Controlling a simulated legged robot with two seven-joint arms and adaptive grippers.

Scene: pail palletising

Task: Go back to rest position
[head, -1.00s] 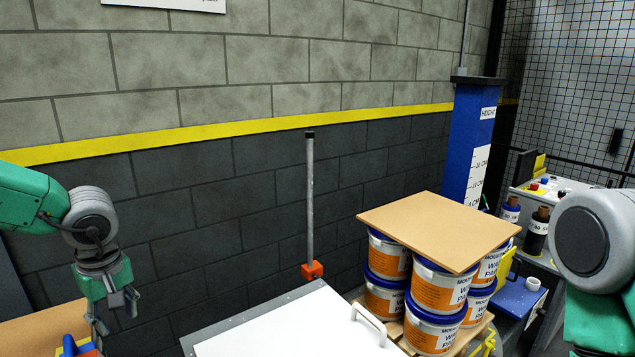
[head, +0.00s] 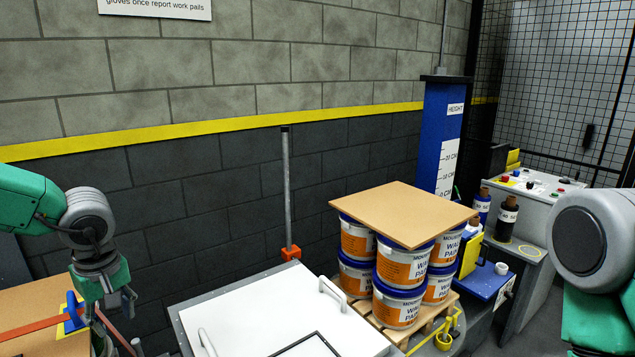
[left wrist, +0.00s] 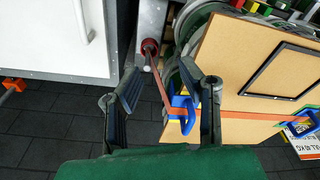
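My left gripper (head: 106,306) hangs at the left of the head view, pointing down. In the left wrist view its two fingers (left wrist: 163,92) are spread apart with nothing between them. My right arm shows at the right edge of the head view, but its gripper is out of the picture. Two layers of white and orange paint pails (head: 402,268) stand on a wooden pallet (head: 420,325), with a flat brown board (head: 405,213) on top. Neither arm touches them.
A white-topped cabinet (head: 262,308) with handles stands in front of me. A brown board (left wrist: 237,62) with an orange strap and blue buckle lies near the left gripper. A blue height post (head: 440,140) and a grey control console (head: 530,205) stand at the right.

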